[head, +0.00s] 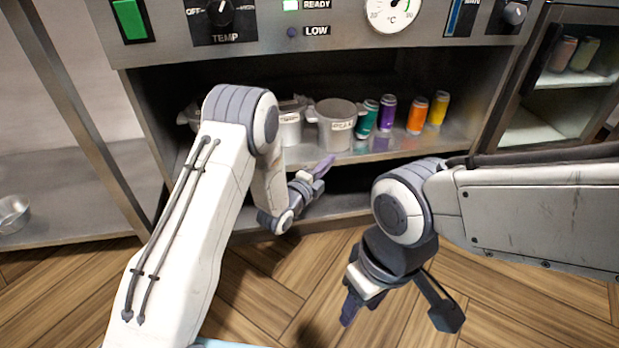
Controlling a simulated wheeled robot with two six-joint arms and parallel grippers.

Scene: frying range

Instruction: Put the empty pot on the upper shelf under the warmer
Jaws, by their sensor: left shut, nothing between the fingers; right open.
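On the upper shelf (420,144) under the warmer's control panel (340,30) stand grey lidded-looking pots with side handles and paper labels. One pot (337,128) is in the middle and another pot (290,129) is just left of it. A third metal vessel is mostly hidden behind my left arm. I cannot tell which pot is empty. My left gripper (322,167) is shut and empty, in front of the shelf edge below the middle pot. My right gripper (398,314) is open and empty, low over the wooden floor.
Teal (366,119), purple (387,113), orange (417,115) and yellow (438,109) cans stand right of the pots. A dark lower compartment is below the shelf. A metal bowl (12,213) sits on the left counter. A cabinet with jars (562,54) is at right.

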